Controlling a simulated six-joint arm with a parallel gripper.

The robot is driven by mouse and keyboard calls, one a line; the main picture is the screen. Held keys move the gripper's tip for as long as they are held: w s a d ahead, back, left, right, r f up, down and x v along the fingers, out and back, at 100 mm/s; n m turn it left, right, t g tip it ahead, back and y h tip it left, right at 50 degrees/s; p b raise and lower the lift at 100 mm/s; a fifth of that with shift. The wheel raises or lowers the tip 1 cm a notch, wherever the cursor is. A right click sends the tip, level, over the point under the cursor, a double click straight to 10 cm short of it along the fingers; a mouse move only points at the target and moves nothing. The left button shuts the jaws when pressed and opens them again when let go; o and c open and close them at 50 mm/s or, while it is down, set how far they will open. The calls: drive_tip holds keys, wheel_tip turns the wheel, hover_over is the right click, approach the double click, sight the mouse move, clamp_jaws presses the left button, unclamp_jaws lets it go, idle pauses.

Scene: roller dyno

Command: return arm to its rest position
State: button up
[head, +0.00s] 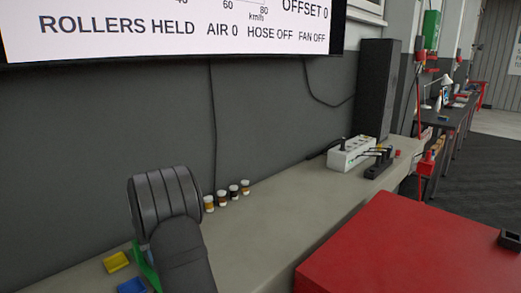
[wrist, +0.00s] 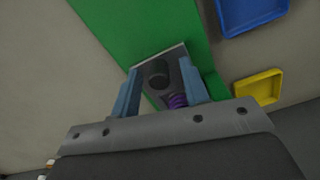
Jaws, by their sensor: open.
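My gripper (wrist: 159,70) shows in the wrist view with its two blue-grey fingers apart. Between and beyond them is a small grey metal piece (wrist: 174,56) with a dark round part (wrist: 157,74) and a purple coil (wrist: 178,100). I cannot tell whether the fingers touch any of it. It lies against a green surface (wrist: 120,28). In the head view my dark arm (head: 178,245) reaches over the left part of the bench (head: 262,232), and it hides the gripper there. A bit of the green part (head: 147,268) shows beside the arm.
A yellow tray (head: 116,261) and a blue tray (head: 131,287) lie by the arm. Several small jars (head: 221,198) stand along the wall. A white box (head: 350,154) and a black tower (head: 376,88) stand farther right. A red cabinet (head: 400,250) fills the lower right.

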drive_tip(key=shift+s+d+r, duration=0.1)
drive_tip(key=shift+r, duration=0.05)
drive_tip(key=shift+r, duration=0.1)
wheel_tip(320, 180, up, 17)
wheel_tip(320, 180, down, 17)
drive_tip(key=shift+f, duration=0.2)
drive_tip(key=shift+s+d, duration=1)
wheel_tip(320, 180, up, 18)
drive_tip(key=n, duration=1.3)
